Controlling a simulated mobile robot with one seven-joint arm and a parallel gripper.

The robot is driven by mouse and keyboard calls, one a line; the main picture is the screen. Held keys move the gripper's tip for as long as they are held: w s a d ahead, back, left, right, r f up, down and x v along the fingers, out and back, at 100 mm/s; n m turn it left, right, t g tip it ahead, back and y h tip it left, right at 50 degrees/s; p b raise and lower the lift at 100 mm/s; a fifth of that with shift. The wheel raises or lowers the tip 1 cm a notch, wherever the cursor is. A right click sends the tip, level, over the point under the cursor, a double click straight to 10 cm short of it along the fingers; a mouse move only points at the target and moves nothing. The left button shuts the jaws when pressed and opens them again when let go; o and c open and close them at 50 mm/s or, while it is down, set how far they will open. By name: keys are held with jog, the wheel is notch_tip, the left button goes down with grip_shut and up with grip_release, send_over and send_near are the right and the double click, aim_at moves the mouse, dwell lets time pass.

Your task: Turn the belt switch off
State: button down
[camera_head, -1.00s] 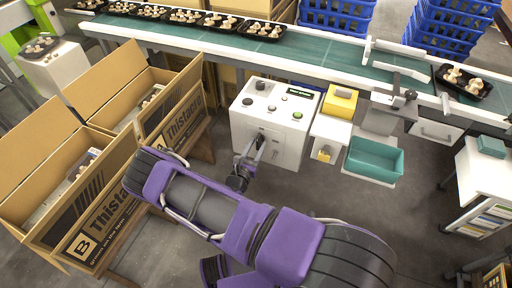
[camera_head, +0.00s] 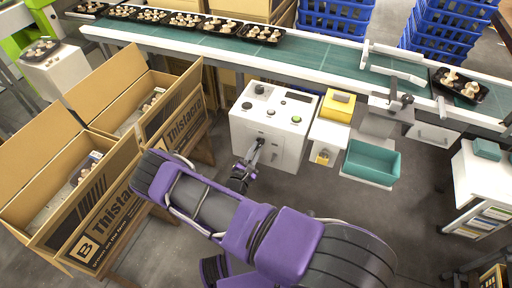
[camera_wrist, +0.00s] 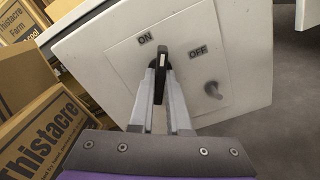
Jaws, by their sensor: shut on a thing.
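The belt switch (camera_wrist: 159,77) is a dark lever with a pale mark, on a light plate on the front of the white control box (camera_head: 241,128). In the wrist view the lever is beside the ON label, left of the OFF label. My gripper (camera_wrist: 160,68) is shut on this lever, with one finger on each side. A small grey knob or toggle (camera_wrist: 212,90) sits below OFF, clear of the fingers. In the head view my gripper (camera_head: 257,146) is at the box's front face and the lever is too small to make out.
Trays of mushrooms (camera_head: 262,33) stand on the green conveyor belt (camera_head: 318,54) behind the box. Open cardboard boxes (camera_head: 105,209) stand close to the left of my arm. A yellow box (camera_head: 338,106) and a teal bin (camera_head: 372,160) are to the right.

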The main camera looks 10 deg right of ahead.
jog(key=shift+m, duration=0.6)
jog(key=shift+r+m+p, duration=0.1)
jog(key=shift+m+p, duration=0.35)
jog(key=shift+m, duration=0.45)
jog(key=m+p, duration=0.1)
jog(key=m, duration=0.2)
jog(key=shift+m, duration=0.4)
jog(key=shift+m+p, duration=0.3)
jog(key=shift+m, duration=0.5)
jog(key=shift+m+p, duration=0.55)
jog(key=shift+m, duration=1.35)
jog(key=c, duration=0.9)
grip_release()
